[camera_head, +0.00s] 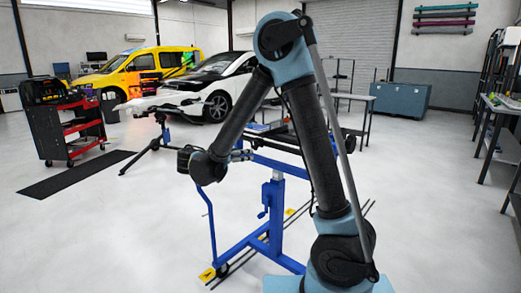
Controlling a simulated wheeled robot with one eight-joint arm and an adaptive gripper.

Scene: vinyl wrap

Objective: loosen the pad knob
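My arm reaches up from the lower right, bends at the top and comes down to its wrist left of the blue wheeled stand (277,200). My gripper (241,155) seems to be the small dark part just right of the wrist, close to the top of the stand. It is too small and dark to tell if it is open or shut, or if it touches anything. A small crank handle (263,214) sits on the stand's upright. I cannot make out the pad knob; my arm covers part of the stand's top.
A white panel (160,101) rests on a black stand at left. A red and black tool cart (66,128) stands by a black mat (75,175). A yellow van (140,72), a white car (218,85) and a blue cabinet (402,99) are behind. The left foreground floor is clear.

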